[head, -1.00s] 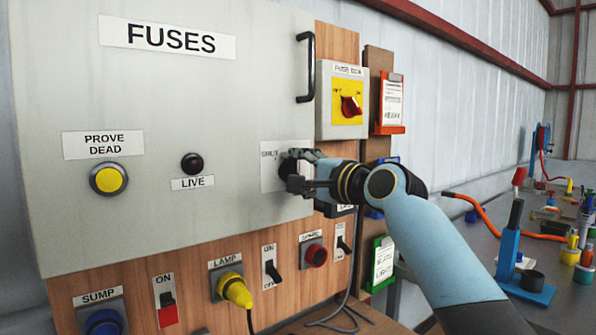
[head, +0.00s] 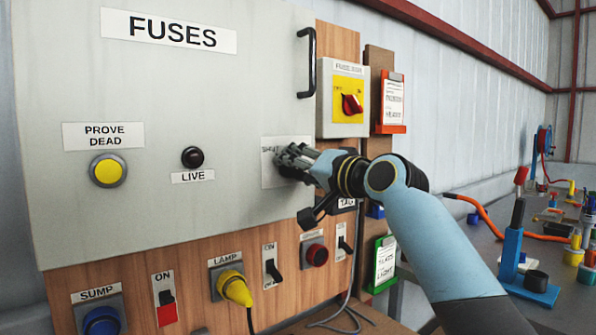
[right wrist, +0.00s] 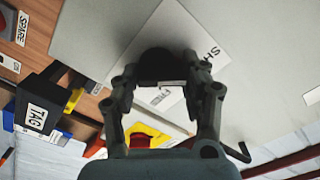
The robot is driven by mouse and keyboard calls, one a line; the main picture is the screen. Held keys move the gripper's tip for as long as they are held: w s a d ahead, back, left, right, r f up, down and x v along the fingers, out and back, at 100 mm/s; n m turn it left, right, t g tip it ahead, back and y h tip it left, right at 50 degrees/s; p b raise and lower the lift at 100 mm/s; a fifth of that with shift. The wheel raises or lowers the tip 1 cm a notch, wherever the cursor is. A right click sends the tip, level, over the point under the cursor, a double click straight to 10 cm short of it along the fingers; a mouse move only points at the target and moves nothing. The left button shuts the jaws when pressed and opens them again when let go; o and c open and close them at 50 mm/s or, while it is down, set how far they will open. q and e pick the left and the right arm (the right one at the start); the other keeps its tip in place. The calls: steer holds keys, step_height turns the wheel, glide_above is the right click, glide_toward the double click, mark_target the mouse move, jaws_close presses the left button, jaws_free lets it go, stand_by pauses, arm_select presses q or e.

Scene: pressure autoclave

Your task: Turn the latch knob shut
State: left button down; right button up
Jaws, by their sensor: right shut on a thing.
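The latch knob is a round black knob (right wrist: 158,66) on a white label plate (head: 270,172) at the lower right of the grey FUSES panel door (head: 130,230). The plate reads "SHUT" on one side; its other word is partly covered in the right wrist view. My right gripper (head: 291,160) is at the plate with its fingers closed around the knob, hiding it in the head view. In the right wrist view the two fingers of the gripper (right wrist: 160,84) stand on either side of the knob. My left gripper is in neither view.
A black door handle (head: 307,62) is above the gripper. A fuse box with a red switch (head: 351,104) and an orange clipboard (head: 392,102) are to the right. Below are a yellow LAMP plug (head: 236,288), switches and a red button (head: 317,255). A cluttered bench (head: 480,240) stands at right.

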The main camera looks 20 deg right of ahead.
steer(key=shift+n, duration=0.3)
stand_by(0.4)
steer(key=o, duration=1.1)
steer(key=shift+a, duration=0.15)
steer(key=v, duration=1.2)
